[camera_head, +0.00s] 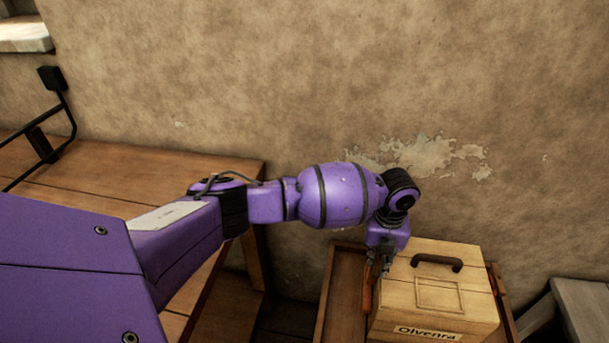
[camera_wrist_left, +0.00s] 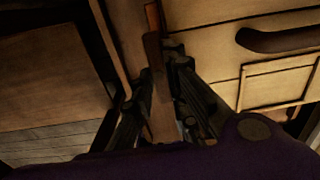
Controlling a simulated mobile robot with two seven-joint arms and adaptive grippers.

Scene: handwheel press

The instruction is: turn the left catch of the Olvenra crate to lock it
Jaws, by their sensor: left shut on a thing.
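The Olvenra crate (camera_head: 440,290) is a pale wooden box with a dark handle on its lid and a name label on its front. Its lid also shows at the right of the left wrist view (camera_wrist_left: 205,55). The left catch (camera_head: 367,292) is a narrow reddish-brown piece at the crate's left side; it also shows in the left wrist view (camera_wrist_left: 153,50). My left gripper (camera_head: 376,272) points down at that side. In the left wrist view its dark fingers (camera_wrist_left: 158,95) are shut on the catch. The fingers partly hide the catch, so its exact turn is unclear. My right gripper is out of view.
The crate stands in a wooden tray (camera_head: 340,290) with raised edges. A wooden table (camera_head: 110,175) stands at the left, with a black metal frame (camera_head: 40,140) on it. A grey bench (camera_head: 580,305) is at the right. The plaster wall (camera_head: 250,70) rises behind.

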